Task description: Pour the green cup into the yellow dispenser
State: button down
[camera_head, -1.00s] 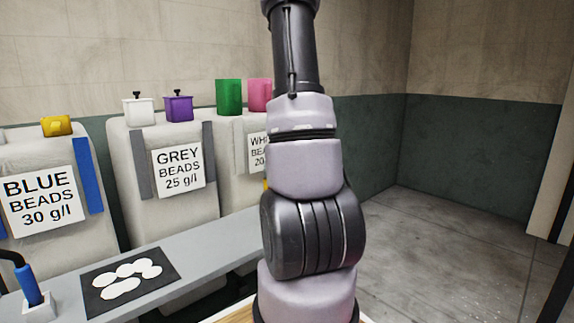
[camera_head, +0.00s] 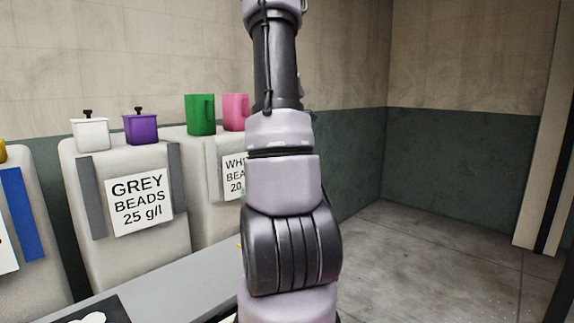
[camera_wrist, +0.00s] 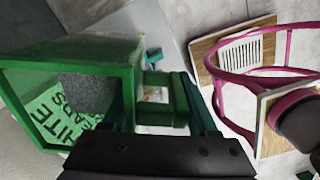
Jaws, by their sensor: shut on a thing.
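In the wrist view, my gripper (camera_wrist: 196,105) is shut on the handle of a green cup (camera_wrist: 75,55). The cup is tilted in that view, its wide opening toward the camera; a grey grainy patch and lettering show within its outline, and I cannot tell what is inside it. In the head view my gripper is out of sight past the top edge. A green cup (camera_head: 201,115) also shows there, upright above the white-beads bag; I cannot tell if it is the same one. A yellow container (camera_head: 2,151) is cut off at the left edge; its dispenser features are not visible.
A white box (camera_head: 90,133) and a purple box (camera_head: 141,129) with black knobs stand on the grey-beads bag (camera_head: 180,215). A pink cup (camera_head: 235,112) is beside the green one. A grey bench (camera_head: 180,288) runs below. Floor (camera_head: 430,260) at right is clear.

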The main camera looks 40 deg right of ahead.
jog(key=g+h, duration=0.2)
jog(key=h, duration=0.3)
jog(key=f+g+h, duration=0.1)
jog(key=g+h, duration=0.2)
jog(key=h, duration=0.3)
jog(key=g+h, duration=0.3)
jog(key=h, duration=0.2)
jog(key=shift+s+d+f+h, duration=0.1)
jog(key=shift+d+f+h, duration=0.2)
jog(key=shift+f+h, duration=0.1)
jog(key=shift+w+a+r+g+h, duration=0.2)
jog(key=shift+a+r+g+h, duration=0.25)
jog(key=shift+h, duration=0.35)
jog(key=shift+w+a+r+g+h, duration=0.2)
jog(key=shift+a+r+g+h, duration=0.25)
jog(key=shift+h, duration=0.35)
jog(key=shift+d, duration=0.1)
